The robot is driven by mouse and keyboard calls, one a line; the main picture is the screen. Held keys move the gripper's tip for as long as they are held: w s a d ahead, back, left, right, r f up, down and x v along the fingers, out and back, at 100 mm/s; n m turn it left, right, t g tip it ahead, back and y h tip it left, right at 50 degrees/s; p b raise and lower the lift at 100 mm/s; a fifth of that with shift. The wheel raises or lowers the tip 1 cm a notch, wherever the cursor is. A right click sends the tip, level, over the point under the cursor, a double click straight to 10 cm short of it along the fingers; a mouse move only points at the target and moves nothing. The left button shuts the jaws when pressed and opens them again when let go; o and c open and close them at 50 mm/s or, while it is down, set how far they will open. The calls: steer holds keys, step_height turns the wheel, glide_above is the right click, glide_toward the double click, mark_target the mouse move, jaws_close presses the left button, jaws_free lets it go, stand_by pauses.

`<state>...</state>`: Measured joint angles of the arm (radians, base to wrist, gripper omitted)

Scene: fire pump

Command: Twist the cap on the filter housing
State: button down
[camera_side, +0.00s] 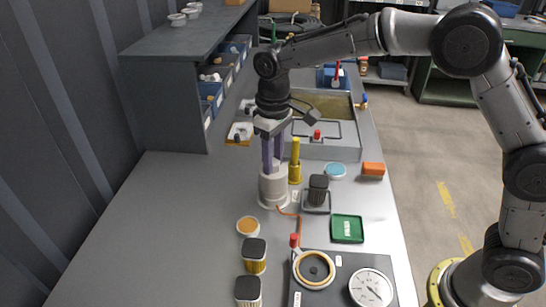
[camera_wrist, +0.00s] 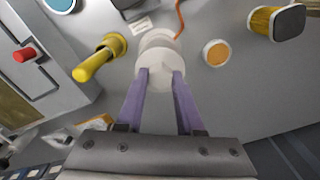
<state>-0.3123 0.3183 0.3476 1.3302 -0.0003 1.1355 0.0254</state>
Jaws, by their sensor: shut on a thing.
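The filter housing (camera_side: 273,191) is a white upright cylinder standing on the grey bench, near the middle of the side view. Its white cap (camera_wrist: 160,77) is at the top, between my fingers in the wrist view. My gripper (camera_side: 272,164) points straight down with its two purple fingers closed on the cap from both sides. In the wrist view my gripper (camera_wrist: 161,80) reaches up from the bottom, fingertips against the cap. The fingers hide part of the cap in both views.
A yellow cylinder tool (camera_side: 295,162) stands close to the right of the housing. A black-topped filter (camera_side: 318,189), green tray (camera_side: 347,228), orange block (camera_side: 373,169) and gauge (camera_side: 371,288) lie further right and forward. The bench's left front is clear.

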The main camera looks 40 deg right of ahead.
steer(key=shift+f, duration=0.5)
stand_by(1.4)
steer(key=m, duration=0.5)
stand_by(0.4)
steer(key=shift+m, duration=0.3)
steer(key=m, duration=0.4)
steer(key=shift+m, duration=0.4)
